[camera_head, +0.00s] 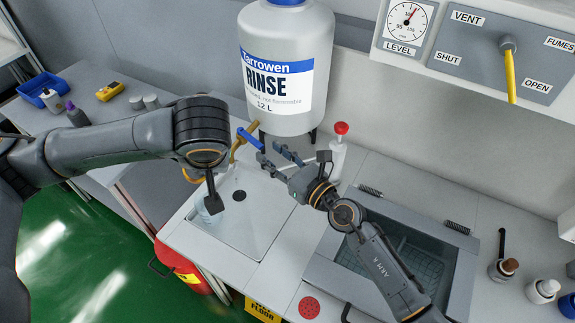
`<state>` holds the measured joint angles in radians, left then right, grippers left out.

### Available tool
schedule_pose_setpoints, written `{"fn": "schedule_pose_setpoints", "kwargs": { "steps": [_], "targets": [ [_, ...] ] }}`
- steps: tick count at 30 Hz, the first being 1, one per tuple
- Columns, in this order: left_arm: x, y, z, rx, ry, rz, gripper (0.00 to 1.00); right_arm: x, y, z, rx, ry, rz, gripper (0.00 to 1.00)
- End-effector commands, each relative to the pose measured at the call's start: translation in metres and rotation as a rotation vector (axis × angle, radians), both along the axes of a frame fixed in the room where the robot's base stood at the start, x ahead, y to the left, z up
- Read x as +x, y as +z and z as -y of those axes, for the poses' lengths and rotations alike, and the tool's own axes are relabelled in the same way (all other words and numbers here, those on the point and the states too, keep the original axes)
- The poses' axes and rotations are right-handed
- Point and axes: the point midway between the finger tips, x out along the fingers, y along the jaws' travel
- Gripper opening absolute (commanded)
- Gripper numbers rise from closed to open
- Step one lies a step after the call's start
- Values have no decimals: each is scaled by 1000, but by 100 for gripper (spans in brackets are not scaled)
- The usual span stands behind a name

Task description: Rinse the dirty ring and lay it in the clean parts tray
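My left gripper (211,196) hangs over the left part of the pale sink basin (236,238). Only a dark finger shows below the wrist, so its opening cannot be judged. A pale, translucent round thing (207,216) sits just under it; I cannot tell whether this is the ring or whether it is held. My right gripper (277,156) has its fingers apart and empty, pointing left, close to the blue tap handle (251,138). The brass tap (238,150) is under the white RINSE tank (288,105). I cannot clearly make out the ring or the clean parts tray.
A grey open-topped tub (460,285) with a mesh basket stands right of the sink. A blue bin (42,90) and a yellow meter (109,91) are on the far-left bench.

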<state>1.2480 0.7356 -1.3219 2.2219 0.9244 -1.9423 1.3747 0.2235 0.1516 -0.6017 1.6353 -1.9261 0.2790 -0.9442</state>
Motion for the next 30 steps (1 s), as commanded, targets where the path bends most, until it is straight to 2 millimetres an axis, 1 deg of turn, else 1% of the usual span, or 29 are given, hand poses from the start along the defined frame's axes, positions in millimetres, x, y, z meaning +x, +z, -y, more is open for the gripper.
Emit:
{"fn": "schedule_pose_setpoints", "kwargs": {
  "steps": [1, 3, 6, 9, 14, 30],
  "targets": [
    [0, 0, 0, 0, 0, 0, 0, -8, -2, 10, -2, -1, -2, 38],
    [0, 0, 0, 0, 0, 0, 0, -17, -1, 19, -2, 1, -2, 38],
    [0, 0, 0, 0, 0, 0, 0, -27, -1, 30, -1, 0, -1, 38],
    [0, 0, 0, 0, 0, 0, 0, -32, 0, 37, -1, 0, -1, 38],
    [0, 0, 0, 0, 0, 0, 0, -36, 0, 41, -1, 0, -1, 38],
    [0, 0, 0, 1, 0, 3, 0, -36, -1, 40, 2, 0, -4, 38]
  ]
}}
